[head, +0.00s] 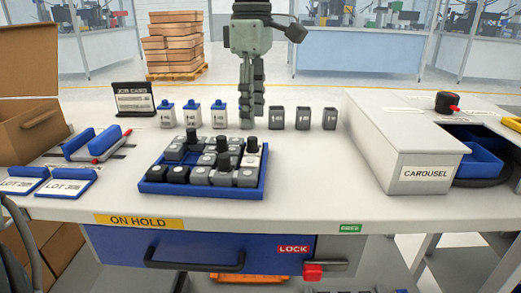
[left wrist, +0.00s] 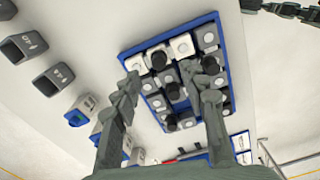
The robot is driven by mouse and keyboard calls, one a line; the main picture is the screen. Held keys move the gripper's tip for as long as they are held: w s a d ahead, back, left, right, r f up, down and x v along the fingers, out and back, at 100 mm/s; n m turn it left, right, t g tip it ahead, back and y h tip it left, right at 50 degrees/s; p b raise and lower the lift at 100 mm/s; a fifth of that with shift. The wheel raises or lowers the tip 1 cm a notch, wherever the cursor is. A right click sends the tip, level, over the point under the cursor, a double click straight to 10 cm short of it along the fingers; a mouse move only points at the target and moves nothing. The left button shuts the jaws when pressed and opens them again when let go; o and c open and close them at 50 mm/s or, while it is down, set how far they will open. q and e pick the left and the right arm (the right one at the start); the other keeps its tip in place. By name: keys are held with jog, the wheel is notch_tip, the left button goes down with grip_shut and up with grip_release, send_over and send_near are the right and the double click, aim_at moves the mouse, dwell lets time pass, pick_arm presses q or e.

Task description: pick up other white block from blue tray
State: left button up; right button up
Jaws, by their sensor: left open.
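The blue tray (head: 205,191) holds grey, black and white blocks, several with black knobs. In the head view a white block (head: 249,161) is at its right side, partly under a black knob. In the left wrist view two white blocks, one (left wrist: 182,46) near the tray's edge and one (left wrist: 136,65) at its corner, lie beyond my fingers. My left gripper (head: 252,115) points down behind the tray's back right part, its fingers overlapping in the head view. In the left wrist view the gripper (left wrist: 162,74) is open, fingers apart, with nothing held between them. My right gripper is not identifiable.
Three white-and-blue containers (head: 193,114) and three grey cups (head: 303,118) stand behind the tray. The carousel housing (head: 405,150) is at the right, an open cardboard box (head: 35,110) at the left. Two lot trays (head: 68,187) lie left. Table between tray and carousel is clear.

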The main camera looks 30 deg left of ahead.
aim_at(253, 138)
pick_arm(q)
notch_tip(253, 138, down, 6)
jog(key=shift+w+a+f, duration=0.1)
jog(key=shift+a+f, duration=0.05)
jog(key=shift+c, duration=0.5)
grip_shut()
